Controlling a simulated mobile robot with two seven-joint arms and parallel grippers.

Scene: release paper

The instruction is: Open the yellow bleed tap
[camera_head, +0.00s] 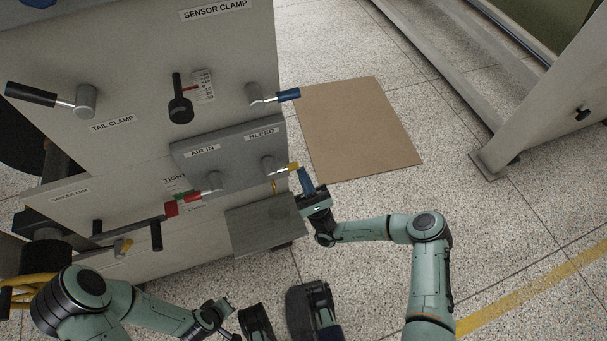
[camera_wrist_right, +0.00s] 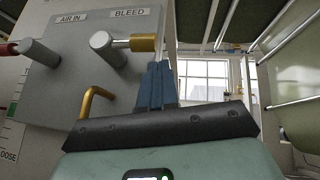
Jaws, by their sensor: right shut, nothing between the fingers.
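The bleed tap has a grey round hub and a short yellow handle (camera_head: 293,167) under a label on the grey panel (camera_head: 228,155). The handle points right, past the panel's edge. In the right wrist view the yellow handle (camera_wrist_right: 143,43) lies level, to the right of its hub. My right gripper (camera_head: 306,178) is shut and empty, with blue fingertips just right of and below the handle. In the right wrist view the fingertips (camera_wrist_right: 160,65) are close under the handle's outer end; contact cannot be told. My left arm is low at the left, its fingers not clear.
A red-handled AIR IN tap (camera_head: 190,195) sits left on the same panel. A brass hook-shaped pipe (camera_wrist_right: 95,98) is below the bleed tap, above a grey shelf (camera_head: 262,228). A blue-handled lever (camera_head: 288,95) is higher up. Brown board (camera_head: 358,128) lies on open floor.

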